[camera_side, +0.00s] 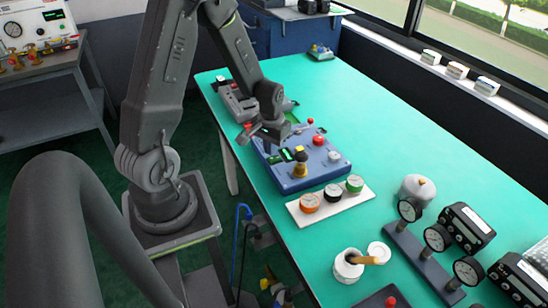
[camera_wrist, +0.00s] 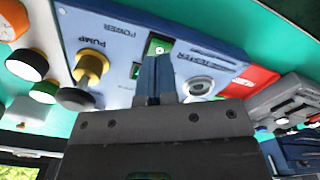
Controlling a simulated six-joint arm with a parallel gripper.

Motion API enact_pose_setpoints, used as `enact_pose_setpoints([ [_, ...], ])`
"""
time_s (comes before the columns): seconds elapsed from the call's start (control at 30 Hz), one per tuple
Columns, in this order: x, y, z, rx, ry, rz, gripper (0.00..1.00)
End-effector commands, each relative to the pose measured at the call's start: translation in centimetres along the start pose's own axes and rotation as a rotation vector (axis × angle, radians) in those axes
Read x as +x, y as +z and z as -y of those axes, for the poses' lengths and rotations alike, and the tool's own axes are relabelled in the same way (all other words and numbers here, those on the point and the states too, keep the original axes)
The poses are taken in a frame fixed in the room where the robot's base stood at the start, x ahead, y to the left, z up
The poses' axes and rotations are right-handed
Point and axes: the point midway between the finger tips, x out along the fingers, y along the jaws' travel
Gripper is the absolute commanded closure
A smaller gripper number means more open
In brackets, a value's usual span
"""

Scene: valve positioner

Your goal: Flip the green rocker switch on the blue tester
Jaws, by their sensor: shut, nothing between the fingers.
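The blue tester (camera_side: 318,168) lies on the green bench top, and its panel (camera_wrist: 115,30) fills the upper part of the wrist view, with the lettering upside down. The green rocker switch (camera_wrist: 159,43) sits in a dark frame near the POWER label. My gripper (camera_wrist: 158,60) is shut and empty, its blue fingertips just below the rocker in the picture and overlapping its lower edge. I cannot tell whether they touch it. In the side view my gripper (camera_side: 282,143) hangs over the tester's far left part, and the rocker is hard to make out there.
A brass pump knob (camera_wrist: 91,66) stands up from the panel. A red knob (camera_side: 319,140) and a grey knob (camera_side: 334,156) are also on it. A white tray (camera_side: 327,208) with several round caps lies in front. Gauges (camera_side: 437,238) stand at right.

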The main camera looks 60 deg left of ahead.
Motion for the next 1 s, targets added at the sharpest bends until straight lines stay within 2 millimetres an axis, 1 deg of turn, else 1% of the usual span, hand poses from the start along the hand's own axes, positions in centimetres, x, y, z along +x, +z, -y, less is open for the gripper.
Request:
enact_pose_setpoints([
  [1.0, 1.5, 0.0, 0.0, 0.0, 0.0, 0.0, 1.0],
])
